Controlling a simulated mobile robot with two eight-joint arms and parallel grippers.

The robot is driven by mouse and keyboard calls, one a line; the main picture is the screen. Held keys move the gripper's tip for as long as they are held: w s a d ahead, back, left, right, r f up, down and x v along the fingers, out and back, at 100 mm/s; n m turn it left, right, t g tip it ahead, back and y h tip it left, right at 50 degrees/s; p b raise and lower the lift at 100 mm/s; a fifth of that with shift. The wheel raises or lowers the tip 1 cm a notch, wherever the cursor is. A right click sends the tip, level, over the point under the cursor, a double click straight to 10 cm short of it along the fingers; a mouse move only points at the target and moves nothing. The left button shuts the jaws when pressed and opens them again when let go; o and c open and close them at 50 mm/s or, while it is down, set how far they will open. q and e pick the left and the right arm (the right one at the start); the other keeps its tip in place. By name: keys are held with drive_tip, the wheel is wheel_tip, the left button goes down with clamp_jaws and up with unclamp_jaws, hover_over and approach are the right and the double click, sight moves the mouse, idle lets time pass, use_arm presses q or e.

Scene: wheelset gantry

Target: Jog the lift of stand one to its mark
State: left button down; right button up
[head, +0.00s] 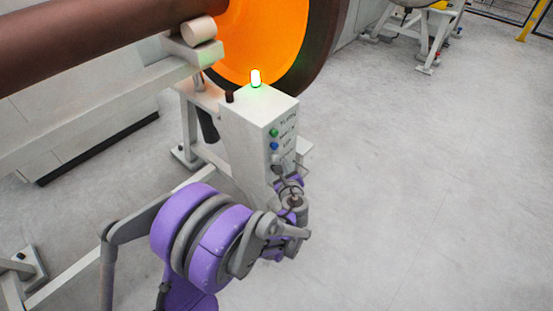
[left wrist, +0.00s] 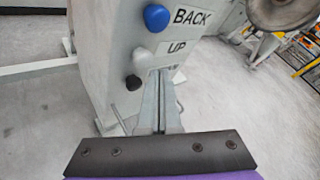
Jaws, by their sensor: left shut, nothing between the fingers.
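In the left wrist view the blue button (left wrist: 156,17) is labelled BACK. Below it a pale button (left wrist: 142,59) is beside the UP label (left wrist: 177,48), and a black button (left wrist: 133,82) is lower. My left gripper (left wrist: 160,72) is shut and empty, its tips close to the box face, right of the lower buttons. The fingers partly cover the lowest label; contact is unclear.
An orange-faced wheel (head: 262,40) on a brown axle (head: 85,32) rests on the stand's beam (head: 100,105) behind the box. Another stand (head: 425,30) is at the back right. The floor (head: 420,190) to the right is clear.

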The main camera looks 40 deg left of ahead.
use_arm(q)
drive_tip(key=shift+s+d, duration=0.2)
drive_tip(key=shift+d, duration=2.3)
